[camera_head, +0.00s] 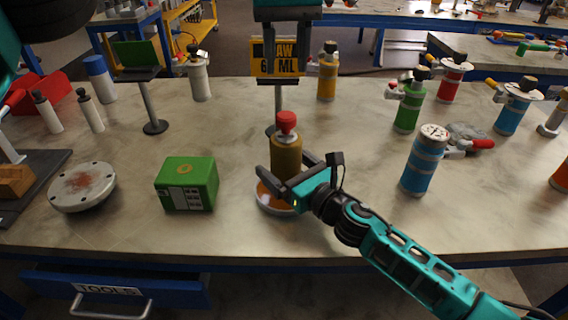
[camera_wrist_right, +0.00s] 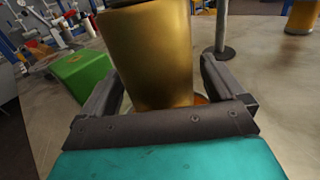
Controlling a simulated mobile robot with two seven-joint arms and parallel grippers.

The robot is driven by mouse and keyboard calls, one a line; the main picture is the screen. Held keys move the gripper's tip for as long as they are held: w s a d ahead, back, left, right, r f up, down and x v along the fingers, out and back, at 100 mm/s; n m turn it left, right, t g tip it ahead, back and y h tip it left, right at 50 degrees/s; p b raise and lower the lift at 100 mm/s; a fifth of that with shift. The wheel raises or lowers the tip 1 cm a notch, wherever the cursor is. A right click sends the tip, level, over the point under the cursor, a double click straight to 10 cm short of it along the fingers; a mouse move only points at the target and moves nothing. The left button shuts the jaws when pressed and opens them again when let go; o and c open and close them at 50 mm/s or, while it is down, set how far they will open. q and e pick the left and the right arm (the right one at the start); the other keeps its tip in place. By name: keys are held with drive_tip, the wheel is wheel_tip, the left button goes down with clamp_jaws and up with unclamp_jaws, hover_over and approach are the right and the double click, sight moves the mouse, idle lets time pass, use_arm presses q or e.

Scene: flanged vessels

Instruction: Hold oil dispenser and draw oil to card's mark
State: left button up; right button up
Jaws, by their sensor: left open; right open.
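The oil dispenser (camera_head: 286,158), a brass-coloured cylinder with a red knob on top, stands upright at the table's middle in a shallow white-rimmed dish (camera_head: 277,209) with an orange inside. My right gripper (camera_head: 287,170) is open around its body, a finger on each side; the body also fills the middle of the right wrist view (camera_wrist_right: 152,55). A gap shows beside the right finger there. The yellow card (camera_head: 277,64) reads "...AW 6_ ML", partly covered, on a stand behind the dispenser. My left gripper (camera_head: 287,58) is open and empty at the top, in front of the card.
A green box (camera_head: 187,184) and a round flanged lid (camera_head: 82,186) are left of the dispenser. A blue canister (camera_head: 425,163) is to the right. Several coloured canisters and a green sign (camera_head: 135,56) stand behind.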

drive_tip(key=shift+w+a, duration=0.15)
drive_tip(key=shift+w, duration=0.05)
drive_tip(key=shift+c, duration=0.4)
drive_tip(key=c, duration=1.3)
drive_tip(key=shift+o, duration=0.2)
